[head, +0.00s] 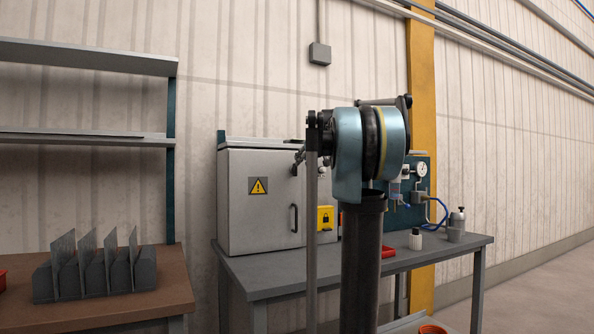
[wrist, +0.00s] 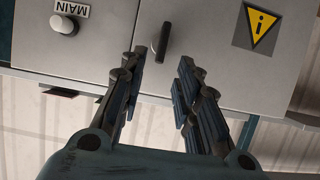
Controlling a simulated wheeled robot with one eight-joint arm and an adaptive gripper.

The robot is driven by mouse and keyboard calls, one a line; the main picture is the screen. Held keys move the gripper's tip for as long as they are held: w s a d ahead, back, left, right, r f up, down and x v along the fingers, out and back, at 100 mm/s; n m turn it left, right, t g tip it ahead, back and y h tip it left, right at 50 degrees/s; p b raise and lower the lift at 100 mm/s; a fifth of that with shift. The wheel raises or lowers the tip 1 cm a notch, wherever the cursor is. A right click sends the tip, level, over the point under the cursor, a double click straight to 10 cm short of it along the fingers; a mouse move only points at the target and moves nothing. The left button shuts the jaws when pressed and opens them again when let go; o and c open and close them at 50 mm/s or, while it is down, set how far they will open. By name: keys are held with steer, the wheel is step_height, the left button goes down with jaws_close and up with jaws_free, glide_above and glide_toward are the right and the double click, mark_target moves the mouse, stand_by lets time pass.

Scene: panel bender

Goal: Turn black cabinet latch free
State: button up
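The black latch (wrist: 163,40) is on the front of the grey cabinet (head: 262,212), with its lever standing near upright in the wrist view. A pale round piece shows at its lower left end. My gripper (wrist: 161,58) is open, its two black fingers apart and pointing at the cabinet front. The latch lies just beyond the fingertips, about midway between them. Nothing is held. I cannot tell the remaining gap in depth. In the head view my gripper (head: 298,159) is small at the cabinet front, and my arm hides the cabinet's right side.
The wrist view is upside down, showing a knob under a MAIN label (wrist: 72,8) and a yellow warning sign (wrist: 259,24). The cabinet stands on a grey table (head: 285,272).

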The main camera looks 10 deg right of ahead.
mark_target(294, 170)
steer(key=x, duration=0.7)
steer(key=shift+w+f, duration=0.1)
steer(key=shift+w, duration=0.05)
jaws_close()
steer(key=shift+a, duration=0.1)
